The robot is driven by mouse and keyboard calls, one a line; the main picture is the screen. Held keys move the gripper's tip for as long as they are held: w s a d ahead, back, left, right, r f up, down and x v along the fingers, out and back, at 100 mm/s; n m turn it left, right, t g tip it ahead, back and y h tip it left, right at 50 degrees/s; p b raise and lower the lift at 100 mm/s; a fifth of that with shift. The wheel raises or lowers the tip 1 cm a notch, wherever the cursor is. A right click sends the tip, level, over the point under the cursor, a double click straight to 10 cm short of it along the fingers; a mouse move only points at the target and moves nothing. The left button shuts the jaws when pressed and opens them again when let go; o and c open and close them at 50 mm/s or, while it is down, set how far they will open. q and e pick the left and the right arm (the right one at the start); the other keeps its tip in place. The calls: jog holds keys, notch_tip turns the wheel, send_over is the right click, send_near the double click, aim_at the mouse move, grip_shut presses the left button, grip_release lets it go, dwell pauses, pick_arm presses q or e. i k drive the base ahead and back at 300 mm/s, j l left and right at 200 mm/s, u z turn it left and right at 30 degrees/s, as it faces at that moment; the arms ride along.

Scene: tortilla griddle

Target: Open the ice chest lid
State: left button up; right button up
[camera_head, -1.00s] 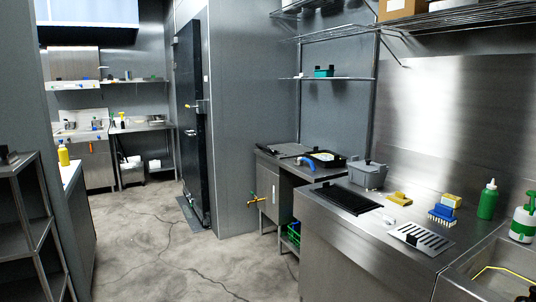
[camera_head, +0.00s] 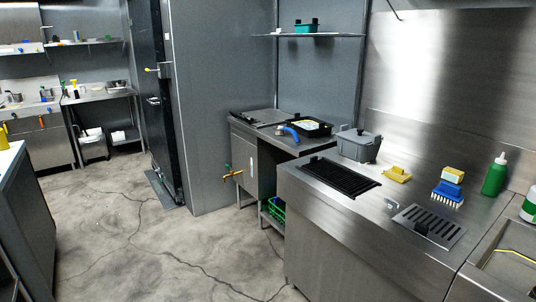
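I cannot tell for sure which thing is the ice chest. A steel cabinet (camera_head: 253,163) stands against the wall in the middle, with a flat dark grey panel (camera_head: 262,117) lying level on its top. A grey lidded container (camera_head: 358,147) stands on the nearer steel counter (camera_head: 330,222); its lid looks closed. A slotted steel plate (camera_head: 418,222) with a black block on it lies flat in the same counter. Neither of my grippers is in view.
A black ribbed grate (camera_head: 340,177), yellow sponge (camera_head: 397,174), blue brush (camera_head: 448,193) and green bottle (camera_head: 495,175) are on the counter. A black tray (camera_head: 318,131) is on the cabinet top. The cracked concrete floor (camera_head: 150,240) is clear in front.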

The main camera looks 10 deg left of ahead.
aim_at(268, 116)
jog(key=i+j+u, duration=0.3)
jog(key=i, duration=0.55)
jog(key=i+u, duration=0.3)
jog(key=i, duration=0.55)
